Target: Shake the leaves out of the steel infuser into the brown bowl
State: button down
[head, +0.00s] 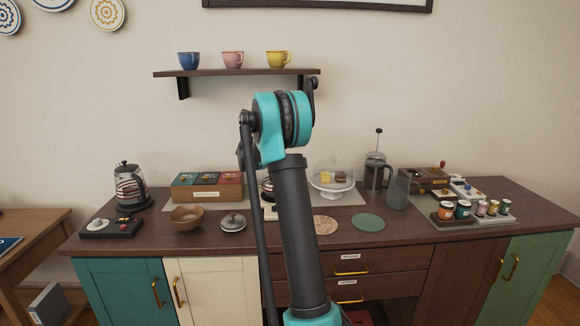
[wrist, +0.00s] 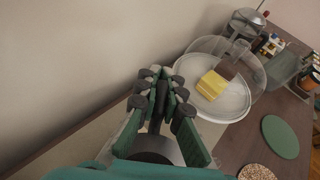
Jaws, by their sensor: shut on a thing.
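The brown bowl (head: 187,217) stands upright and open near the counter's front edge, left of my arm, in the head view. In the wrist view my gripper (wrist: 160,82) is shut on a slim dark part, apparently the handle of the steel infuser (wrist: 156,108). The infuser's basket and any leaves are hidden. My arm hides the gripper in the head view. A striped pot (head: 267,186) shows partly behind the arm. The bowl is outside the wrist view.
A steel lid (head: 233,222) lies right of the bowl. A kettle (head: 130,187) and wooden tea box (head: 205,187) stand at left. A glass-domed cake stand (head: 332,187) is right of my arm, with a French press (head: 376,171) beyond. Cups (head: 233,60) stand on the wall shelf (head: 240,72).

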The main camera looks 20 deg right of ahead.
notch_tip(320, 180, up, 9)
jog(key=shift+r, duration=0.15)
dwell(0.6)
jog(key=shift+r, duration=0.15)
dwell(0.4)
jog(key=shift+r, duration=2.85)
